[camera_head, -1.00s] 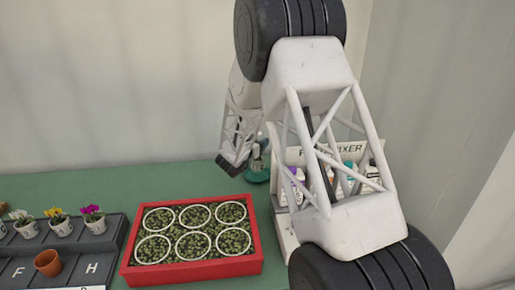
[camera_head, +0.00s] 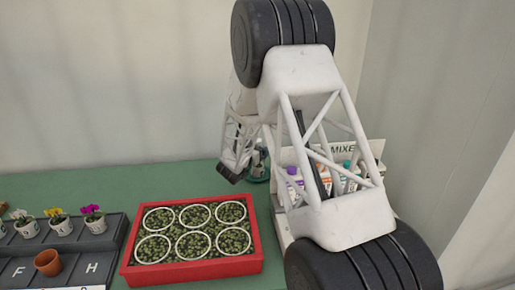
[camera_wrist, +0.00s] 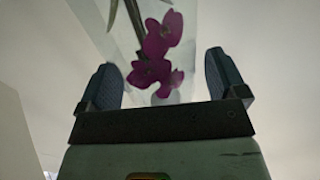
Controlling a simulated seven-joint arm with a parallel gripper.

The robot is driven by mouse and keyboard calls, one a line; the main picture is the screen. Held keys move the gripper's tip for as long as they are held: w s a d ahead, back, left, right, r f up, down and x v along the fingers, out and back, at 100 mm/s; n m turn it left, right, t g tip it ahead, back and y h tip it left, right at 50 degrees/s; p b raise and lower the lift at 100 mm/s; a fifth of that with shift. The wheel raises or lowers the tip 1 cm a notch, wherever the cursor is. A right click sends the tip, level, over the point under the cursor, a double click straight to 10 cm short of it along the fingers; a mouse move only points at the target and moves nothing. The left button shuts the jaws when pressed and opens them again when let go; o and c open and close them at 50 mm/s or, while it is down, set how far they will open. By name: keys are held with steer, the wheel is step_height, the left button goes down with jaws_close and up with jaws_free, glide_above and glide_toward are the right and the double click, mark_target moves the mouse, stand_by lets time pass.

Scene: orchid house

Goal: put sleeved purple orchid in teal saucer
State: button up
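The purple orchid (camera_wrist: 158,45) shows in the wrist view, beyond and between my fingertips, with its stem running to the top edge and a pale, see-through sleeve around it. My gripper (camera_wrist: 165,78) has its two fingers wide apart, with no visible contact on the flower. In the head view my gripper (camera_head: 232,172) is low over the bench, just left of the teal saucer (camera_head: 258,179). A small greyish-white object stands at the saucer, probably the orchid's pot. My arm partly hides this spot, so I cannot tell how it is seated.
A red tray (camera_head: 258,247) with white rings over seedlings lies in front. A dark lettered tray (camera_head: 112,247) at left holds small potted flowers and a terracotta pot (camera_head: 48,262). A box of bottles labelled MIXER (camera_head: 368,148) stands right, behind my arm. Green bench at back left is clear.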

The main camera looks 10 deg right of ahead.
steer(key=shift+r, duration=0.15)
steer(key=v, duration=1.2)
steer(key=shift+r, duration=0.15)
stand_by(0.8)
steer(key=s+d+r+n+g+y, duration=0.15)
steer(key=s+r+n+y, duration=0.35)
steer(key=s+r+y, duration=0.9)
steer(key=s+d+r+n+g+h, duration=0.1)
steer(key=s+d+g, duration=0.2)
steer(key=s, duration=0.9)
steer(key=s+d+r+n+g, duration=0.1)
steer(key=s+d+g, duration=0.2)
steer(key=s, duration=1)
steer(key=s+d+r+g+h, duration=0.1)
steer(key=s+d+r+g, duration=0.1)
steer(key=s, duration=1.1)
steer(key=shift+d+n+g+h, duration=0.3)
steer(key=shift+d+n+g, duration=0.1)
steer(key=shift+d+g, duration=0.45)
steer(key=shift+s, duration=0.1)
